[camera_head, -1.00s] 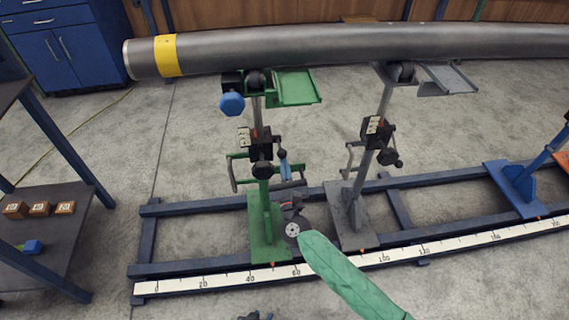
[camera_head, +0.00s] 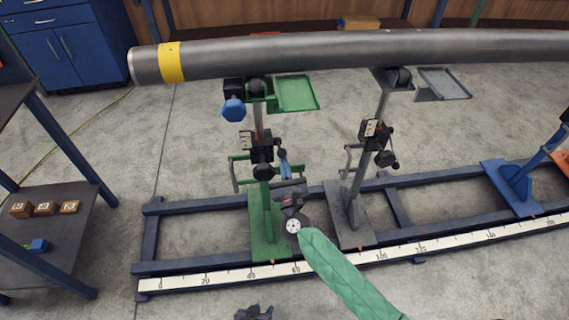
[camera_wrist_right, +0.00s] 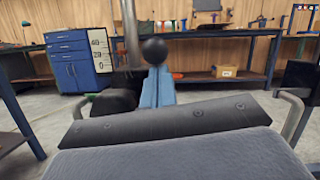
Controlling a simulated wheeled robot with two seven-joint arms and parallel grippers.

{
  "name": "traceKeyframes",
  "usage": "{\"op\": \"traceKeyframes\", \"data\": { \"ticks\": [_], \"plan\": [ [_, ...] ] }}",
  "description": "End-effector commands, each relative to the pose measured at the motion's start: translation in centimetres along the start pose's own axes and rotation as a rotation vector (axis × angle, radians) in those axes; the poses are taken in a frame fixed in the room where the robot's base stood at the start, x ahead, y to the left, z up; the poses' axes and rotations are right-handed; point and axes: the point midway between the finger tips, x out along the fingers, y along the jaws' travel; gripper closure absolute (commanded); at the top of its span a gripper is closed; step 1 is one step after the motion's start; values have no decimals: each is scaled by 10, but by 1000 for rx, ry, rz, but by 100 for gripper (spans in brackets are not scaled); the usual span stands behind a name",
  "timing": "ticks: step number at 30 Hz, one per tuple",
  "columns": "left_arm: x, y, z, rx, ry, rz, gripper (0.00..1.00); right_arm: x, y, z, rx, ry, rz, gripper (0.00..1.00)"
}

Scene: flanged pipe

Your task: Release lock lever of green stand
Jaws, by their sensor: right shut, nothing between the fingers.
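The green stand (camera_head: 262,222) stands upright on the blue rail frame, under the left part of the pipe. Its lock lever (camera_head: 285,168), blue with a black ball end, is on the right of the black clamp block (camera_head: 257,145). In the right wrist view the lever (camera_wrist_right: 154,88) rises just beyond the dark gripper edge, ball on top. My right gripper (camera_head: 289,190) is shut and empty, just below the lever; whether it touches the lever I cannot tell. My left gripper (camera_head: 254,313) shows only partly at the bottom edge; its jaws are unclear.
A grey pipe (camera_head: 350,52) with a yellow band lies across the stands. A grey stand (camera_head: 350,215) is close on the right. A ruler strip (camera_head: 340,264) runs along the front rail. A dark shelf (camera_head: 60,225) with small boxes is at left. Open floor lies in front.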

Motion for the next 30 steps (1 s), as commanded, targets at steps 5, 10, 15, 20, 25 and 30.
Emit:
{"op": "traceKeyframes", "data": {
  "ticks": [5, 10, 15, 20, 25, 30],
  "plan": [
    [-3, 1, -3, 0, 0, 0, 64, 1, 0, 2, 1, 5, 1, 100],
    [-4, 1, -4, 0, 0, 1, 64, 1, 0, 2, 1, 7, 1, 100],
    [-4, 1, -4, 0, 0, 1, 64, 1, 0, 2, 1, 8, 1, 100],
    [-4, 1, -4, 0, -1, 1, 64, 1, 0, 2, 1, 8, 1, 100],
    [-4, 2, -3, 0, -1, 1, 64, 1, 0, 2, 1, 8, 1, 100],
    [2, 0, 2, -1, 1, 0, 64, 0, 3, -7, 1, 8, 0, 100]
  ]
}}
